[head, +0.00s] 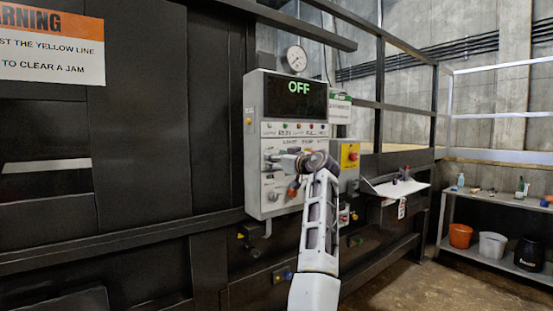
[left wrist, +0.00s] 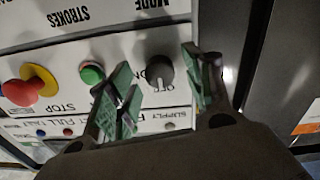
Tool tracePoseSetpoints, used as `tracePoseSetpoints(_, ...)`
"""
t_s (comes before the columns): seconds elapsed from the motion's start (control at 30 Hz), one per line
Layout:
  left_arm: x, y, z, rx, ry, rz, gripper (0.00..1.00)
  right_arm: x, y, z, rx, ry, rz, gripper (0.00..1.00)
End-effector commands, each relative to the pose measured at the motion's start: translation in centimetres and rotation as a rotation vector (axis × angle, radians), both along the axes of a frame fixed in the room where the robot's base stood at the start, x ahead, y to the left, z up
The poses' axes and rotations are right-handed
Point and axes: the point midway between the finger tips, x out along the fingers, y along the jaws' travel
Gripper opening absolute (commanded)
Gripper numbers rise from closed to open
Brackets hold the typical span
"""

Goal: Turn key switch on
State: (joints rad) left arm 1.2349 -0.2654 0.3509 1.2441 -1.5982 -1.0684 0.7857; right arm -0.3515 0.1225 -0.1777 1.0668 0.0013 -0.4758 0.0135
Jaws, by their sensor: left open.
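The key switch shows in the left wrist view as a dark round knob (left wrist: 160,72) with a pale pointer mark, beside an OFF label on the white panel. My left gripper (left wrist: 162,86) is open, its green-padded fingers on either side of the knob. I cannot tell whether either finger touches it. In the head view my left gripper (head: 279,160) is at the left middle of the grey control box (head: 257,104), and my arm hides part of the panel. The display (head: 297,98) reads OFF in green. My right gripper is not in view.
In the left wrist view, a green button (left wrist: 92,72) and a red mushroom button (left wrist: 20,93) on a yellow base sit beside the knob. In the head view, a yellow box (head: 349,155) with a red button is right of my wrist. A small shelf (head: 392,187) stands further right.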

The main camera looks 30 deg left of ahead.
Motion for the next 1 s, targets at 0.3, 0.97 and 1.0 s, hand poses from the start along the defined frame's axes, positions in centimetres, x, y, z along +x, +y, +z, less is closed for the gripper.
tracePoseSetpoints(0.3,0.28,0.54,-0.04,0.000,0.000,-0.001,0.51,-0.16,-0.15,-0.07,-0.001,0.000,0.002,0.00)
tracePoseSetpoints(0.97,0.27,0.52,-0.03,0.002,0.005,-0.001,0.04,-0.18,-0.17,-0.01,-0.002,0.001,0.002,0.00)
tracePoseSetpoints(1.0,0.27,0.52,-0.03,0.003,0.007,-0.001,0.04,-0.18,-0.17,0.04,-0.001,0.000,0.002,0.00)
